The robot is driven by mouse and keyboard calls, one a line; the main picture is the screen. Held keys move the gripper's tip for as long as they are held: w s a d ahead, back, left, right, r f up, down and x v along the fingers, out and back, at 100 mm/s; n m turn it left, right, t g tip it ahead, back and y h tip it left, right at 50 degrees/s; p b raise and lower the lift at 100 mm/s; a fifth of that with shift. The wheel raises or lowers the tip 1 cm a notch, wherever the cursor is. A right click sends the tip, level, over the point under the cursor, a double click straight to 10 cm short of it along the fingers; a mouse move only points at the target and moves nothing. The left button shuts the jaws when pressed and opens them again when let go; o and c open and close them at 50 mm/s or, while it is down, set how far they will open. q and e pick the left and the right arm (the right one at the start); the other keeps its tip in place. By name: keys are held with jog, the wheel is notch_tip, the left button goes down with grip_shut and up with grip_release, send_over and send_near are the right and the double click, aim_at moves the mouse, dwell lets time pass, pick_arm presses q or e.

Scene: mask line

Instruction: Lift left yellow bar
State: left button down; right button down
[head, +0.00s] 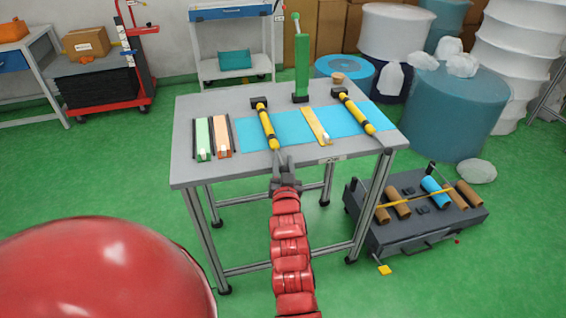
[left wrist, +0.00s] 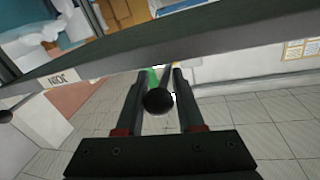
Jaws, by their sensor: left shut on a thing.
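The left yellow bar (head: 266,125) has black ends and lies lengthwise across a light blue sheet (head: 292,126) on the grey table, its far end at a black block (head: 259,103). My left gripper (head: 281,162) is at that edge, shut on the near end of the left yellow bar. In the left wrist view, a dark round end (left wrist: 158,101) sits between the two fingers (left wrist: 157,104). A second yellow bar (head: 356,112) lies to the right. My right gripper is not in view.
The table (head: 180,155) also holds green (head: 203,137) and orange (head: 221,134) strips, a wooden strip (head: 316,124) and a green upright post (head: 301,65). A grey case with rolls (head: 372,226) stands at lower right. Green floor is open at left.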

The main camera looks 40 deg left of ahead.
pick_arm(q)
jog(key=shift+d, duration=0.1)
jog(key=r+p, duration=0.1)
jog(key=r, duration=0.4)
jog(key=shift+w, duration=0.2)
jog(key=shift+a+r, duration=0.1)
jog(key=shift+a, duration=0.1)
jog(key=c, duration=0.6)
grip_release()
